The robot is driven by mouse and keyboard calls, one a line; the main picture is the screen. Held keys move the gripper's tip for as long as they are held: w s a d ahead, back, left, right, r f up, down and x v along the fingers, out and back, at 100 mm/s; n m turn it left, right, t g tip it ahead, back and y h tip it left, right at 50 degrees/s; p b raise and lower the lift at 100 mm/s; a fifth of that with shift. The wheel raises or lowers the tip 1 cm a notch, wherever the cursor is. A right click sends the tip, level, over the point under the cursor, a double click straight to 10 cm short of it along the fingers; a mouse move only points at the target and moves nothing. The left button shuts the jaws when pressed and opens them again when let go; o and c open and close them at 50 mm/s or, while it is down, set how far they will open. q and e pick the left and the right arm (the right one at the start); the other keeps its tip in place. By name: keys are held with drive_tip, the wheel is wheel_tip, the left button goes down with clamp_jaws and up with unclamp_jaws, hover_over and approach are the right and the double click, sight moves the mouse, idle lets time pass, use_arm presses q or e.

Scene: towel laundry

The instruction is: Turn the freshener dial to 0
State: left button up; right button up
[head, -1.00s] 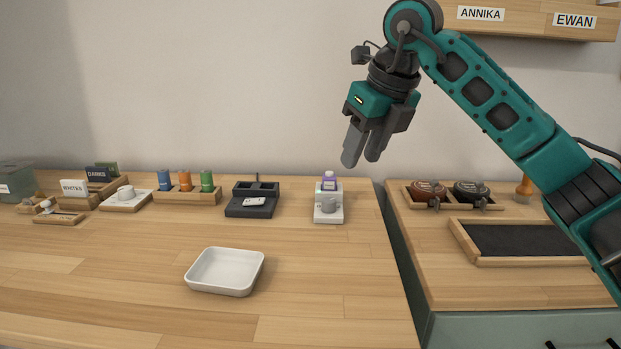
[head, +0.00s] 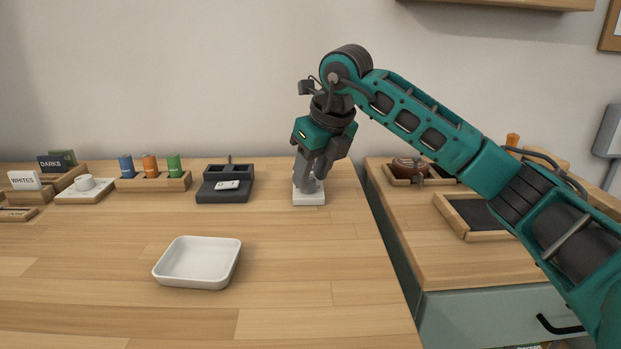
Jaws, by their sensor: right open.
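The freshener unit (head: 309,198) is a small white block near the back right of the wooden counter. My right gripper (head: 311,183) points down over it, with its open fingers at the height of the grey dial. The fingers hide most of the dial and the purple-topped bottle behind it. I cannot tell whether the fingers touch the dial or what number it points to. My left gripper is not in view.
A white tray (head: 198,284) sits at the front middle. A dark stand (head: 222,193) with a small white device is left of the freshener. A gap separates the counter from the right cabinet (head: 480,305).

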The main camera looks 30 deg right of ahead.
drive_tip(key=shift+w+f, duration=0.25)
drive_tip(key=shift+f, duration=0.3)
clamp_jaws()
